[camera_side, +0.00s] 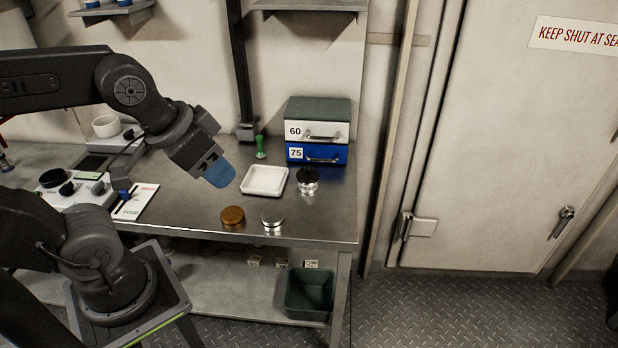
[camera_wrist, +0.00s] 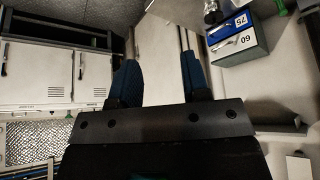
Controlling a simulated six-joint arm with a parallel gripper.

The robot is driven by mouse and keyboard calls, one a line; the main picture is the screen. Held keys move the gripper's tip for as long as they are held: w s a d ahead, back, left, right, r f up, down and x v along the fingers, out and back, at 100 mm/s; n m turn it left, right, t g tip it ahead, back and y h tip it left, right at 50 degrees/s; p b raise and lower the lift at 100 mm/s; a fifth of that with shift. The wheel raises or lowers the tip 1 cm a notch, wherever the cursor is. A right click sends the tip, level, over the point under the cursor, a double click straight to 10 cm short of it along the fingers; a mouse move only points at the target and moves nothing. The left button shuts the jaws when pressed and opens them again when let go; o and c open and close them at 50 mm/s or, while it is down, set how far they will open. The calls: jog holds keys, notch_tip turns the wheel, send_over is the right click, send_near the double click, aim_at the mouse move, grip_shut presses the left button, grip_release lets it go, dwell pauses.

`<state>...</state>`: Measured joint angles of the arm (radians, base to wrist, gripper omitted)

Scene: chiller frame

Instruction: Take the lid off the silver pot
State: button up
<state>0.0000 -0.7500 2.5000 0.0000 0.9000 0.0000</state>
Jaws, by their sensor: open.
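A small round silver pot (camera_side: 272,220) stands near the front edge of the metal bench, with a bright silver top. Beside it on the left is a similar copper-coloured pot (camera_side: 232,216). A silver pot with a black top (camera_side: 308,186) stands farther back, in front of the drawers; a silver pot also shows at the top of the wrist view (camera_wrist: 211,12). My gripper (camera_side: 219,173), with blue fingers, is above the bench, left of the white tray and apart from all the pots. In the wrist view its fingers (camera_wrist: 160,75) are spread with nothing between them.
A white tray (camera_side: 264,181) lies behind the front pots. A drawer box marked 60 and 75 (camera_side: 318,132) stands at the back right, with a green-handled item (camera_side: 261,147) beside it. A control box (camera_side: 80,190) is at left. A green bin (camera_side: 309,293) is below the bench.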

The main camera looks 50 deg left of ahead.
jog(key=shift+o, duration=0.3)
jog(key=o, duration=1)
jog(key=m+g, duration=0.6)
jog(key=m, duration=0.8)
send_over(310, 167)
notch_tip(310, 167, down, 11)
jog(key=f, duration=0.8)
jog(key=shift+s+a+f, duration=0.25)
jog(key=shift+a+f, duration=0.1)
jog(key=shift+w+d+f, duration=0.1)
jog(key=shift+d+f, duration=0.1)
jog(key=shift+f, duration=1.15)
jog(key=shift+w+d+f, duration=0.1)
jog(key=shift+d+f, duration=0.05)
jog(key=shift+f, duration=1.2)
